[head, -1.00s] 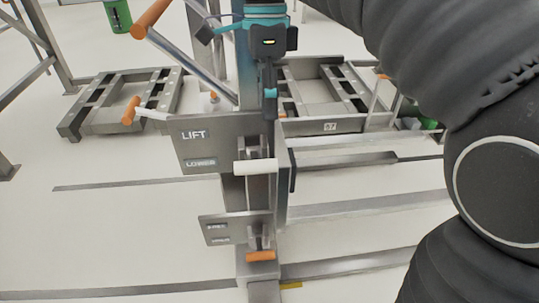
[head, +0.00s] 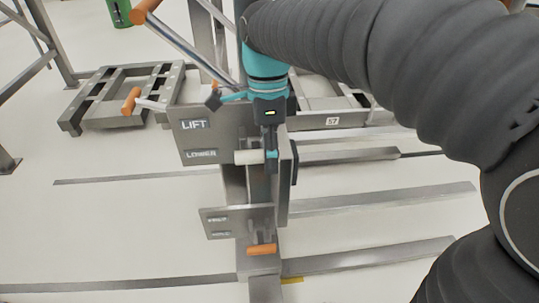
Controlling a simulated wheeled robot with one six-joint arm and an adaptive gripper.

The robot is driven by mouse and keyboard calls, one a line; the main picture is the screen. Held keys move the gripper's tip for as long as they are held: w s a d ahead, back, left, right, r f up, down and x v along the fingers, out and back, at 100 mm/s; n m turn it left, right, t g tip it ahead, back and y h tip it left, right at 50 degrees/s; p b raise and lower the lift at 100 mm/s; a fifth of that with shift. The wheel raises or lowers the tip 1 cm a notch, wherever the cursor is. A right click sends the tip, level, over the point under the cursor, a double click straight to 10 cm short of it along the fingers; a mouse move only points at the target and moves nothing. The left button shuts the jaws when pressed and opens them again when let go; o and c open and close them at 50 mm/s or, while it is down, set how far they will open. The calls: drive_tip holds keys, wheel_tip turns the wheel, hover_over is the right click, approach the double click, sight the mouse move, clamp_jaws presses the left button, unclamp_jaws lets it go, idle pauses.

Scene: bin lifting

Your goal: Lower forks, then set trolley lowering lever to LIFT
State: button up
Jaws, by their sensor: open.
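The trolley's upper steel plate (head: 218,137) carries a LIFT label (head: 195,125) above a LOWER label (head: 202,154). A lever with a white handle (head: 247,157) sits at the plate's right side, level with the LOWER label. My gripper (head: 271,156) points down with its fingertips at the right end of this handle. It is open, and its fingers hide that end; I cannot tell whether they touch it. A smaller plate (head: 222,221) with two labels too small to read sits below, with an orange-handled lever (head: 262,249) under it. The forks are not clearly visible.
An orange grip (head: 131,101) sticks out left of the upper plate, and another (head: 143,9) ends a slanted bar above. A steel frame (head: 120,96) lies at the back left. Metal strips (head: 380,204) run along the floor at right. Open floor lies left of the column.

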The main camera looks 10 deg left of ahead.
drive_tip(key=shift+f, duration=0.2)
clamp_jaws()
